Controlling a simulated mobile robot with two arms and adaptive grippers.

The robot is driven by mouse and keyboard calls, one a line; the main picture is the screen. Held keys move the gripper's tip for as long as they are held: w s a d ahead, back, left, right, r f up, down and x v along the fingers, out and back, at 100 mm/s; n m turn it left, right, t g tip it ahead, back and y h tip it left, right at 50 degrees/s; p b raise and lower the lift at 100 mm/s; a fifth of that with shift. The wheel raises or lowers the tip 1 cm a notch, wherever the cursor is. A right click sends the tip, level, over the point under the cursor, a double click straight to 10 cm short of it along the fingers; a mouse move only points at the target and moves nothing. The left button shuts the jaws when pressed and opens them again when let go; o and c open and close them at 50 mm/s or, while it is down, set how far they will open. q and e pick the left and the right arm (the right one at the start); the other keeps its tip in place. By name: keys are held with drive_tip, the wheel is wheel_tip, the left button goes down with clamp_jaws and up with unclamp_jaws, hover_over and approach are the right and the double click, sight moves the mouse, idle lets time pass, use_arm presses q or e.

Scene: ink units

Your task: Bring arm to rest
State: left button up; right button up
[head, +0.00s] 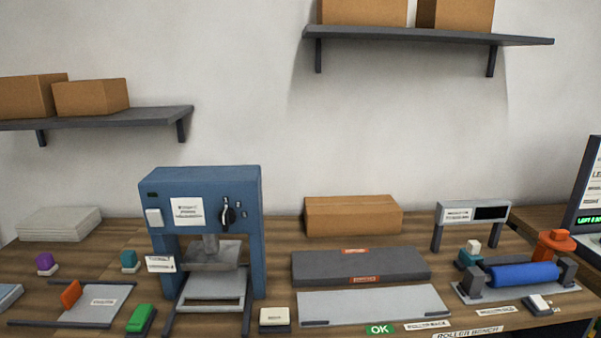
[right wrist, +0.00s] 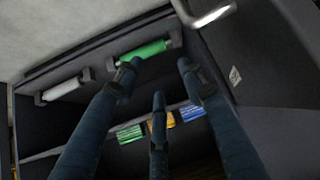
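My right gripper (right wrist: 157,82) shows only in the right wrist view. Its dark blue fingers are spread apart with nothing held between them. Beyond the fingertips is a dark cabinet or rack (right wrist: 105,55) holding a green roller (right wrist: 143,52) and a white roller (right wrist: 62,90). The green roller lies behind the fingertips; I cannot tell the exact gap. Neither arm shows in the head view, and my left gripper is in no view.
The wooden bench (head: 285,233) carries a blue press (head: 205,180), a dark grey plate (head: 360,266), a cardboard box (head: 352,215) and a blue roller in a stand (head: 525,275). Green, yellow and blue items (right wrist: 130,133) sit low in the rack. A metal handle (right wrist: 208,17) is near the top.

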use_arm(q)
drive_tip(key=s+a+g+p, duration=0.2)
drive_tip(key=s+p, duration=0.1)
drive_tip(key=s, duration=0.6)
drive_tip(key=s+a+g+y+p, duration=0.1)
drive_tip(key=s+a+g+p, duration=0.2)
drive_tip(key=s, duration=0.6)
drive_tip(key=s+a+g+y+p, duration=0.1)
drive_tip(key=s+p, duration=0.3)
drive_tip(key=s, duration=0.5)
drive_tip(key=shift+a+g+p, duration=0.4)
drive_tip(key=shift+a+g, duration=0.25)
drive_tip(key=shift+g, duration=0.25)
use_arm(e)
drive_tip(key=s+d+g+h, duration=0.1)
drive_tip(key=s+d+g, duration=0.2)
drive_tip(key=s, duration=1)
drive_tip(key=s+d+g+h, duration=0.1)
drive_tip(key=s+d+g, duration=0.3)
drive_tip(key=s, duration=1)
drive_tip(key=shift+d+g, duration=0.15)
drive_tip(key=shift+g, duration=0.25)
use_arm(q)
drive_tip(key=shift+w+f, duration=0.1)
use_arm(e)
drive_tip(key=shift+w+f, duration=0.1)
